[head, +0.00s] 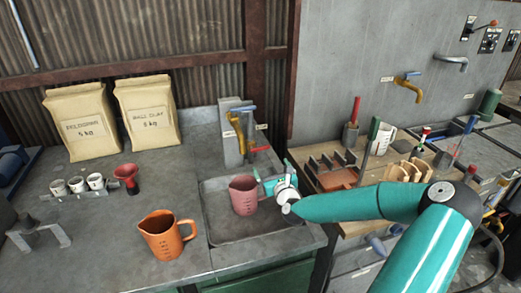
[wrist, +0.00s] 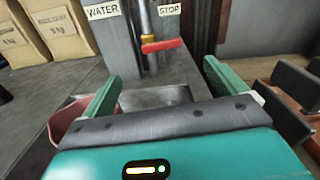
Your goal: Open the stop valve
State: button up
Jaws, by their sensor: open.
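The stop valve's red lever (head: 259,149) sticks out sideways low on the grey tap post (head: 230,150) behind the sink. In the wrist view the red lever (wrist: 162,46) lies roughly level on a brass fitting, just below the STOP label (wrist: 170,9). My gripper (head: 274,182) is over the right part of the sink, in front of and below the lever. In the wrist view my gripper (wrist: 162,78) is open and empty, its two green fingers apart on either side of the lever's direction. The lever is ahead of the fingertips, not between them.
A pink jug (head: 243,194) stands in the sink (head: 222,230), just left of my gripper. A brass tap with a blue handle (head: 243,109) tops the post. An orange jug (head: 165,235) stands left of the sink. A wooden bench with racks (head: 335,170) is close on the right.

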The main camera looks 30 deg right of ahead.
aim_at(261, 149)
jog(key=x, duration=1.2)
jog(key=shift+w+d, duration=0.2)
jog(key=shift+w, duration=0.1)
jog(key=c, duration=1.4)
